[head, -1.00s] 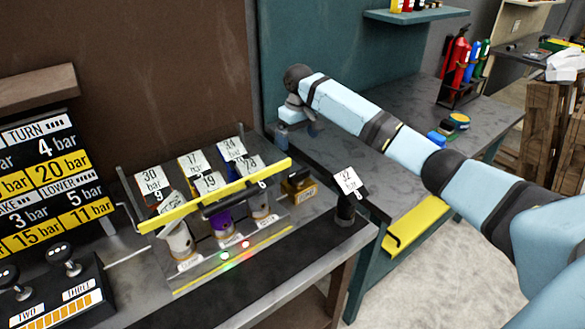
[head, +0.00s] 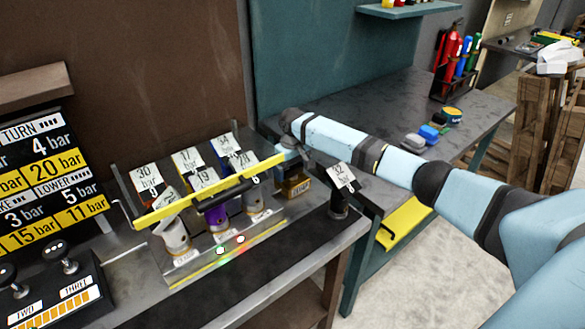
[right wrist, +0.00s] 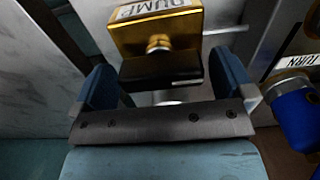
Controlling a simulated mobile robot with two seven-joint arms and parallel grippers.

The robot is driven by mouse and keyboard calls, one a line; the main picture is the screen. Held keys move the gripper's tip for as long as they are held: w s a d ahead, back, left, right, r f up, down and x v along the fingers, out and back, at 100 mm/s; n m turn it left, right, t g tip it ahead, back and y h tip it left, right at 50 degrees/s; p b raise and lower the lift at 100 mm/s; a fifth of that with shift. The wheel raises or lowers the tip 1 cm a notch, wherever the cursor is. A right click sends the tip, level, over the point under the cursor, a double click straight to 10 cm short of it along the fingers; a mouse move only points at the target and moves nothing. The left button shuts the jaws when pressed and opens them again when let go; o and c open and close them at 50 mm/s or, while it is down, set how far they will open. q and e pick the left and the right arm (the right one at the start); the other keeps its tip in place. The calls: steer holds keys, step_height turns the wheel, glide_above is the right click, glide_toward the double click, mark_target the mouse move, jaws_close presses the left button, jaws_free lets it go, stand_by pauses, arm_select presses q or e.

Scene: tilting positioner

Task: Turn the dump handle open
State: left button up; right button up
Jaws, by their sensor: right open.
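The dump valve (head: 293,187) is a small brass-coloured block at the right end of the bench fixture in the head view. In the right wrist view its gold body (right wrist: 155,32) carries a DUMP label. A short stem joins it to a dark bar-shaped handle (right wrist: 160,70). My right gripper (right wrist: 160,66) is open, with one blue finger on each side of the dark handle; I see gaps beside it and no grip. In the head view the right gripper (head: 300,160) is just above and behind the valve, partly hidden. My left gripper is not in view.
A yellow-edged rack (head: 210,192) with several numbered tags stands left of the valve. A black post with a 32 bar tag (head: 341,176) stands to its right. A blue knob (right wrist: 295,103) lies close right in the wrist view. A pressure board (head: 40,175) is far left.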

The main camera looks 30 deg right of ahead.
steer(key=c, duration=0.8)
steer(key=shift+r, duration=0.1)
